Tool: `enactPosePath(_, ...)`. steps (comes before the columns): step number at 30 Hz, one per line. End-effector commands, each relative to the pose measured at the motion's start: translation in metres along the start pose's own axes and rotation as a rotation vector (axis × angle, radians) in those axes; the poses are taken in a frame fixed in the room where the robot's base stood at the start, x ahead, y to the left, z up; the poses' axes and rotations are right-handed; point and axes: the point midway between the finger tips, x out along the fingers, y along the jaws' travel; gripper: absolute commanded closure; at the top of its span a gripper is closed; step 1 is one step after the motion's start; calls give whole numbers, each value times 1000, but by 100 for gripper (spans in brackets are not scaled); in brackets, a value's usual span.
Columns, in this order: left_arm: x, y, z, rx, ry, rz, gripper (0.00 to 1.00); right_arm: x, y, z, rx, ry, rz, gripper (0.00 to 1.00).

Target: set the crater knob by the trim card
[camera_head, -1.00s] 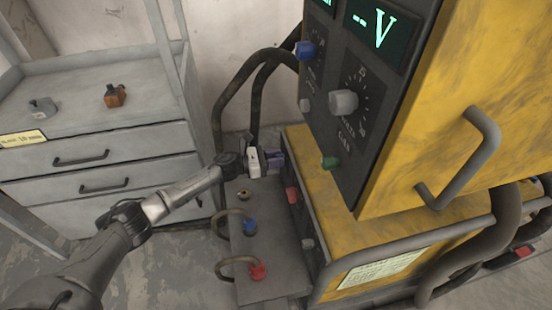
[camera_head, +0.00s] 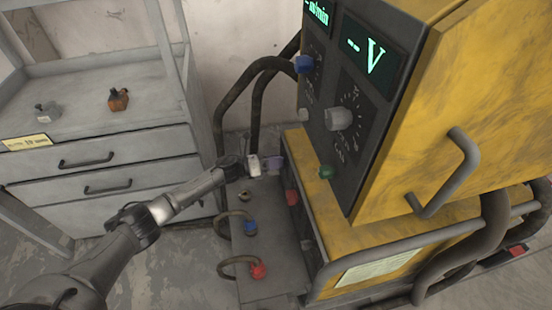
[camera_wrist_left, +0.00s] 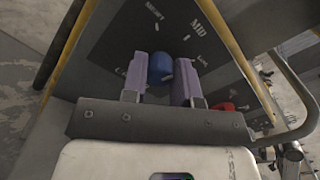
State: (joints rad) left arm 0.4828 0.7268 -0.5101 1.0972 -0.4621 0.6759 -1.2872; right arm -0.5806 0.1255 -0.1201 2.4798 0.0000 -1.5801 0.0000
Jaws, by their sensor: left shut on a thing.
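My left gripper (camera_head: 274,164) is at the lower dark panel of the yellow machine, left of its red knob. In the left wrist view its two purple fingers (camera_wrist_left: 163,80) are shut on a blue knob (camera_wrist_left: 160,68) on a dark panel. White marks around it read "SHORT", "MID" and what looks like "LONG". The knob's pointer cannot be made out. In the head view this knob is hidden by the gripper. A printed card (camera_head: 378,267) lies on the yellow lower housing; its text is too small to read. My right gripper is not in view.
The upper panel carries a blue knob (camera_head: 304,64), a grey knob (camera_head: 338,118) and a green knob (camera_head: 326,172). A red knob (camera_head: 292,196) is on the lower panel. Cables plug into the grey ledge (camera_head: 275,240) below my arm. A grey drawer cabinet (camera_head: 100,150) stands left.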

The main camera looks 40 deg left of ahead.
Motion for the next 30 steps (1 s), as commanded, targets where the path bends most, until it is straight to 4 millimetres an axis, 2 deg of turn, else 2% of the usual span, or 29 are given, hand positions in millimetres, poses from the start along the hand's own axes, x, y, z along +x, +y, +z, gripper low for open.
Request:
enactPosePath(12,0,-2,2,-397,0,0,97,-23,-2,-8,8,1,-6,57)
enactPosePath(30,0,-2,2,-926,0,-1,97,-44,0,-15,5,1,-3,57)
